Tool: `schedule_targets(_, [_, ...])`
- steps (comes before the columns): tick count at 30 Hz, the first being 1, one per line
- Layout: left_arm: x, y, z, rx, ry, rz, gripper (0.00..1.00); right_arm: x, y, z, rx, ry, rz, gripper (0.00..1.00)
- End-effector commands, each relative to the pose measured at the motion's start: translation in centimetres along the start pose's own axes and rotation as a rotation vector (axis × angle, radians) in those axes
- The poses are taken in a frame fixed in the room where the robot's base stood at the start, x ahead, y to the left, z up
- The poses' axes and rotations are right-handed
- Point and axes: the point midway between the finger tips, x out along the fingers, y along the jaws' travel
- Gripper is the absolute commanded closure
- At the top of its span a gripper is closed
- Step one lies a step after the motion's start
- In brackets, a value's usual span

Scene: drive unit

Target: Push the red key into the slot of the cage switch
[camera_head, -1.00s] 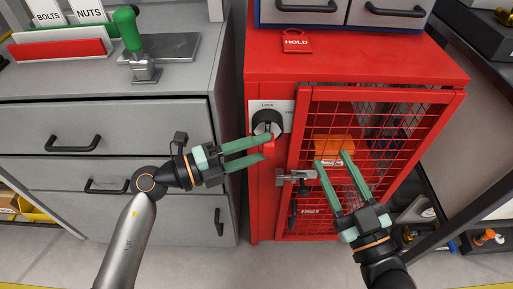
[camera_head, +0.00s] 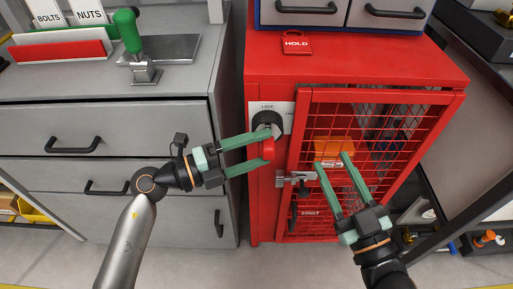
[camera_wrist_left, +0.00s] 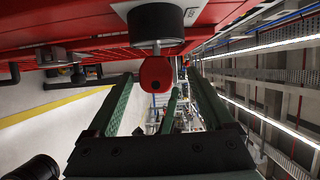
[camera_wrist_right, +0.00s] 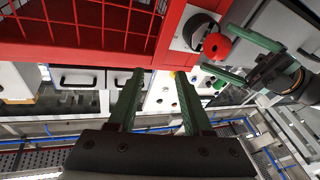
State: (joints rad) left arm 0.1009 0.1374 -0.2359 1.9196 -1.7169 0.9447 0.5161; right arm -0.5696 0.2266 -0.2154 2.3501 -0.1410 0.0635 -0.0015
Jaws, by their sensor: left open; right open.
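The red key (camera_head: 268,149) has a round head with a hole. In the left wrist view, the key head (camera_wrist_left: 155,73) hangs off a short metal shaft that reaches the black cylinder of the cage switch (camera_wrist_left: 156,22). The switch (camera_head: 264,119) sits on a plate marked LOCK on the red cage. How deep the shaft sits in the slot is unclear. My left gripper (camera_head: 265,149) is open, its fingers on either side of the key head, apart from it in its wrist view. My right gripper (camera_head: 332,158) is open and empty in front of the cage door.
The cage's mesh door (camera_head: 375,150) has a metal latch (camera_head: 295,178) below the switch. An orange item (camera_head: 334,149) shows behind the mesh. A red HOLD tag (camera_head: 296,42) lies on the cage top. Grey drawers (camera_head: 110,130) stand left; the floor ahead is clear.

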Motion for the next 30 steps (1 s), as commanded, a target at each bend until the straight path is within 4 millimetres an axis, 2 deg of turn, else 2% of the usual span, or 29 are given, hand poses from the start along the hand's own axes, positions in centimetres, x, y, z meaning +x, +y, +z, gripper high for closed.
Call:
schedule_targets(7, [-0.1, 0.0, 0.0, -0.001, 0.0, 0.001, 0.14, -0.1, -0.1, 0.1, 0.001, -0.005, -0.001, 0.5])
schedule_targets(11, [-1.4, 0.1, 0.1, 0.0, -0.002, 0.005, 0.14, 0.0, 0.0, 0.3, 0.006, -0.02, -0.001, 0.5])
schedule_targets(13, [-2.5, 0.1, 0.0, 0.001, -0.001, 0.006, 0.14, -0.1, -0.1, 1.0, 0.013, -0.049, -0.002, 0.5])
schedule_targets(15, [-4.1, 0.1, 0.0, -0.001, -0.002, 0.007, 0.14, -0.3, -0.3, 2.7, 0.025, -0.107, -0.002, 0.5])
schedule_targets(18, [-6.3, 0.1, 0.0, -0.001, -0.001, 0.007, 0.14, -0.6, -0.4, 3.7, 0.042, -0.151, -0.001, 0.5])
schedule_targets(24, [-10.2, 0.1, 0.0, 0.0, -0.001, 0.005, 0.14, -0.8, -0.6, 4.8, 0.056, -0.197, -0.001, 0.5])
schedule_targets(30, [-12.2, 0.0, 0.0, -0.001, 0.0, 0.001, 0.14, -0.9, -0.7, 5.2, 0.06, -0.211, -0.001, 0.5])
